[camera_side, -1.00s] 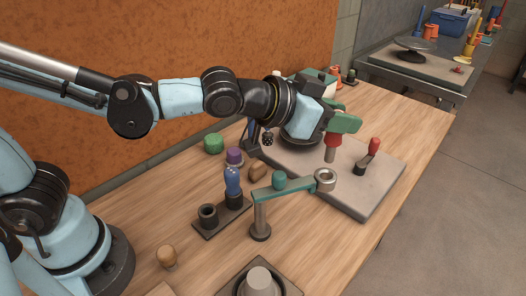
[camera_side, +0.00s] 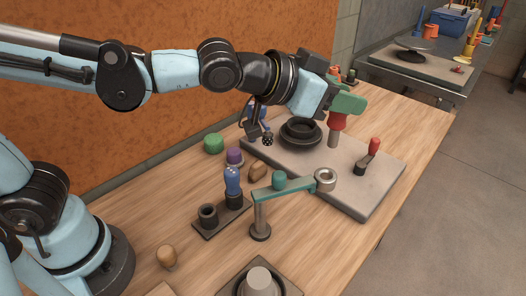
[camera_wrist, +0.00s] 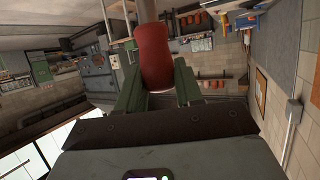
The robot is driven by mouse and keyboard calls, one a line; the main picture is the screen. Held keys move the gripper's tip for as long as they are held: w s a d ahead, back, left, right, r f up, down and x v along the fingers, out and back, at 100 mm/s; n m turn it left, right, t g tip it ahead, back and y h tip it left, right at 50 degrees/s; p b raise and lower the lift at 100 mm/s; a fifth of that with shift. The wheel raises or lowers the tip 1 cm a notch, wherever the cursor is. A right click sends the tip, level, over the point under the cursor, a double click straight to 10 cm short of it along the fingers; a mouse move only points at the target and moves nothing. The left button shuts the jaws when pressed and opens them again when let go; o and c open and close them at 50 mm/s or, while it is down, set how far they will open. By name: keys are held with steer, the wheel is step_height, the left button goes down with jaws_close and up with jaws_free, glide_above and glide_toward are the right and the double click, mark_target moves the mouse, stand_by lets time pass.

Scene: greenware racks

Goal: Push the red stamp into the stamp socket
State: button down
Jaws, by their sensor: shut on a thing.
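The red stamp (camera_side: 338,122) has a red grip and a grey shaft pointing down. It is held upright above the grey board (camera_side: 372,205). My gripper (camera_side: 340,106) has green fingers shut on its red grip. The wrist view shows the red grip (camera_wrist: 155,58) between the two fingers (camera_wrist: 158,88). A dark rack (camera_side: 222,222) on the table has an empty round socket (camera_side: 208,214) on its left, apparently the stamp socket. A blue stamp (camera_side: 232,182) stands upright in its right place. The red stamp is apart from the rack, to its upper right in the side view.
A post with a teal arm (camera_side: 296,188) ending in a metal ring (camera_side: 326,179) stands between rack and board. A red-handled lever (camera_side: 373,148) and a black round stand (camera_side: 300,133) are on the board. Purple (camera_side: 235,156) and green (camera_side: 213,144) pieces sit behind the rack.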

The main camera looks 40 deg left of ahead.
steer(key=shift+r, duration=0.55)
steer(key=shift+a+r, duration=0.1)
steer(key=shift+a, duration=0.25)
steer(key=s+a+f+m+g+h, duration=0.1)
steer(key=s+a+f, duration=0.25)
steer(key=a, duration=0.25)
steer(key=s+a+f, duration=0.2)
steer(key=a+f, duration=0.2)
steer(key=a, duration=0.3)
steer(key=s+a+r+m+g+h, duration=0.1)
steer(key=s+r+m+g+h, duration=0.65)
steer(key=s, duration=0.45)
step_height(320, 180, down, 8)
steer(key=m+y, duration=0.1)
steer(key=shift+f, duration=0.25)
steer(key=shift+s+m, duration=0.1)
steer(key=shift+m, duration=0.15)
steer(key=shift+f, duration=2.85)
